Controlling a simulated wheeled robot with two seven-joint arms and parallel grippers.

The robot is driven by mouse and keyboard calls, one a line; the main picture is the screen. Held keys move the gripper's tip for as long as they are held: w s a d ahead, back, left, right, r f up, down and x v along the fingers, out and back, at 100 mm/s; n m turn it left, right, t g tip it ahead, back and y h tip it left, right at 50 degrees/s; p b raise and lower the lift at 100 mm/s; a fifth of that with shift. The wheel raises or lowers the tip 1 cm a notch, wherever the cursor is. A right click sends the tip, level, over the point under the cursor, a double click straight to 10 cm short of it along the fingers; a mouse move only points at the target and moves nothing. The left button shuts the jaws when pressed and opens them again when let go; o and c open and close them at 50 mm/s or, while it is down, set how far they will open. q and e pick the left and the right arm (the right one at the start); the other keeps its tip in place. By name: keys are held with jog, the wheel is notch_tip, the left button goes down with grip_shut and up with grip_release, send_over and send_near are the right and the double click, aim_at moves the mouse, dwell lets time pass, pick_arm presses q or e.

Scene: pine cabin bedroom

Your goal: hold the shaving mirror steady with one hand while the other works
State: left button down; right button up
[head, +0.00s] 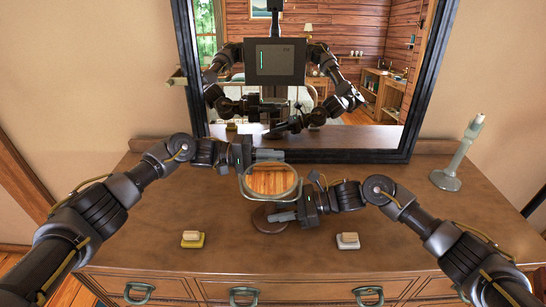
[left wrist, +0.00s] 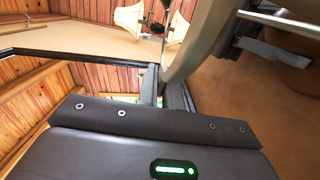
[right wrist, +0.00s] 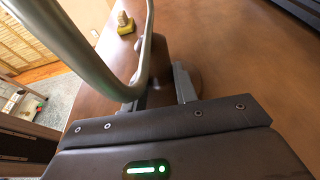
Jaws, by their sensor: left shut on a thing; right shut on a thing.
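The shaving mirror (head: 272,180) stands on the dresser top, its round glass reflecting orange wood. Its round brown base (head: 268,222) shows partly behind my right gripper. My left gripper (head: 270,155) is shut at the top rim of the mirror; the rim (left wrist: 192,45) passes close by its fingers in the left wrist view. My right gripper (head: 284,216) is shut low on the stand, just above the base. In the right wrist view the curved metal yoke (right wrist: 92,68) rises beside its fingers. The exact contact points are partly hidden by the fingers.
A large dark-framed mirror (head: 408,120) stands behind, close to my left gripper. A pale green stand (head: 447,178) is at the right. The dresser top between is clear.

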aim_at(271, 167)
pick_arm(q)
jog(key=shift+r, duration=0.15)
jog(key=r+m, duration=0.2)
jog(key=m, duration=0.1)
jog(key=r+m, duration=0.1)
jog(key=shift+s, duration=0.3)
jog(key=m, duration=0.1)
jog(key=s+r+m, duration=0.1)
jog(key=m, duration=0.1)
jog(key=r+m, duration=0.1)
jog(key=m, duration=0.1)
jog(key=shift+s+a+r, duration=0.1)
jog(key=shift+s+r, duration=0.15)
jog(key=shift+s, duration=0.15)
jog(key=s+m, duration=0.1)
jog(key=s+r+m, duration=0.1)
jog(key=m, duration=0.1)
jog(key=shift+a+r+m, duration=0.1)
jog(key=shift+r+m, duration=0.15)
jog(key=shift+m, duration=0.05)
jog(key=shift+s+a+r+m, duration=0.1)
jog(key=shift+s+r+m, duration=0.15)
jog(key=shift+s+m, duration=0.8)
jog(key=shift+s+r+m, duration=0.1)
jog(key=shift+s+m, duration=0.2)
jog(key=shift+m, duration=0.4)
jog(key=shift+s+m, duration=0.3)
jog(key=shift+m, duration=0.35)
pick_arm(e)
jog(key=shift+r, duration=0.1)
